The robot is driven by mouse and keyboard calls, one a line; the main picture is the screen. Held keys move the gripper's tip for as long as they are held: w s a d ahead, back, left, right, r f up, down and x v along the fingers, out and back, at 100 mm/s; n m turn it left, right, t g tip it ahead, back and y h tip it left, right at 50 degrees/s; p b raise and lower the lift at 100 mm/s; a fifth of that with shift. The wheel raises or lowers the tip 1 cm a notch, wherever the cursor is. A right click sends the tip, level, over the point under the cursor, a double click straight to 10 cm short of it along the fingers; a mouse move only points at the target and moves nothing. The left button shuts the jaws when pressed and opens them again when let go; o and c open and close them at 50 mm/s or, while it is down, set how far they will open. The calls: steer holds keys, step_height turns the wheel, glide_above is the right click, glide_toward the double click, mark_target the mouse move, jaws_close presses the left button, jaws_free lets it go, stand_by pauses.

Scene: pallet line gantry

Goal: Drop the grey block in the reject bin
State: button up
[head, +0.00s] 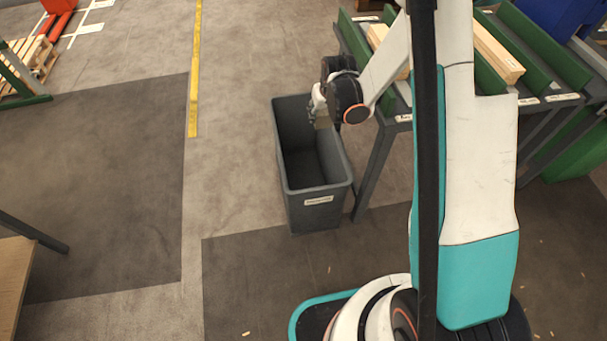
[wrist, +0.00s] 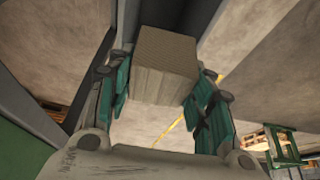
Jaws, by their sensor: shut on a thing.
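The grey block (wrist: 165,65) is between the teal finger pads of my gripper (wrist: 160,90) in the wrist view, with both sides of it gripped. In the head view my gripper (head: 321,112) is over the upper right part of the reject bin (head: 318,205), an open dark grey bin with a white label on its front. The block there is small and partly hidden by the wrist. The visible bin floor looks empty. In the wrist view, grey walls flank the block, but I cannot tell how high it is above the bin's rim.
A green and grey rack (head: 390,125) with wooden planks (head: 497,52) stands right of the bin, its leg close to the bin's side. A yellow floor line (head: 195,70) runs to the left. The floor left of the bin is clear.

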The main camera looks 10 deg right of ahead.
steer(key=w+f, duration=0.8)
steer(key=f, duration=0.3)
steer(key=w+f, duration=0.8)
steer(key=f, duration=0.2)
steer(key=shift+w+f+n+b, duration=0.15)
steer(key=shift+f+n+b, duration=0.25)
steer(key=shift+b, duration=0.05)
steer(key=o, duration=1.2)
steer(key=shift+o, duration=0.2)
steer(key=v, duration=1.2)
steer(key=shift+d, duration=0.25)
